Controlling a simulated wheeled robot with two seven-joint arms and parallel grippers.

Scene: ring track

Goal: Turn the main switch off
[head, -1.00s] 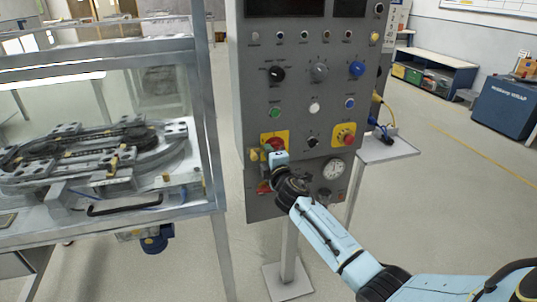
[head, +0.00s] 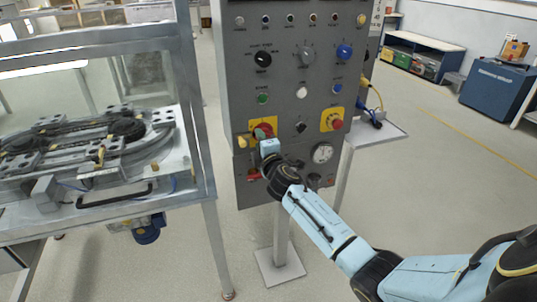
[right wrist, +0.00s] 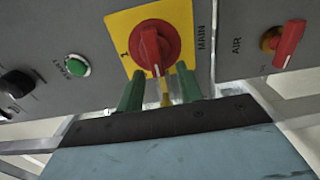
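The main switch is a red rotary knob on a yellow plate (head: 263,131), on the grey control panel (head: 290,75). In the right wrist view the red knob (right wrist: 153,48) shows close up, with "MAIN" beside its plate; its grip bar runs roughly up and down in that picture. My right gripper (right wrist: 160,70) is open, its two green fingers apart and reaching toward the near edge of the knob. A small yellow piece (right wrist: 165,93) shows between the fingers. I cannot tell whether the fingers touch the knob. In the head view my gripper's wrist hides part of the panel below the switch. My left gripper is not in view.
A red air switch (right wrist: 288,42) and green button (right wrist: 77,66) flank the main switch. A red emergency button (head: 337,124) sits right of it, above a gauge (head: 322,152). A framed ring-track machine (head: 205,190) stands at left.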

